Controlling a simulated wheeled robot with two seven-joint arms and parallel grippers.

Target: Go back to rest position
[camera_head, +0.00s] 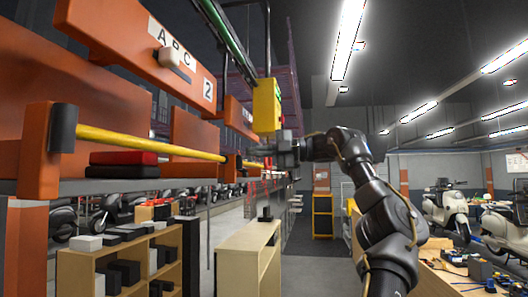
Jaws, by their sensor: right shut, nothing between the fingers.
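My right arm rises from the lower right, bends at a dark elbow and reaches left towards the conveyor. My right gripper (262,152) is at its end, small and dark, below a yellow box on the conveyor line. It is shut and holds nothing. It appears close to the far end of the yellow bar, but I cannot tell whether they touch. My left arm and gripper are not in view.
The orange-framed conveyor (120,70) fills the left, with a yellow bar (150,143) along its edge. A red box (123,158) lies behind the bar. Below stand wooden shelves (248,245). A workbench (455,280) is at lower right; scooters (450,207) stand beyond.

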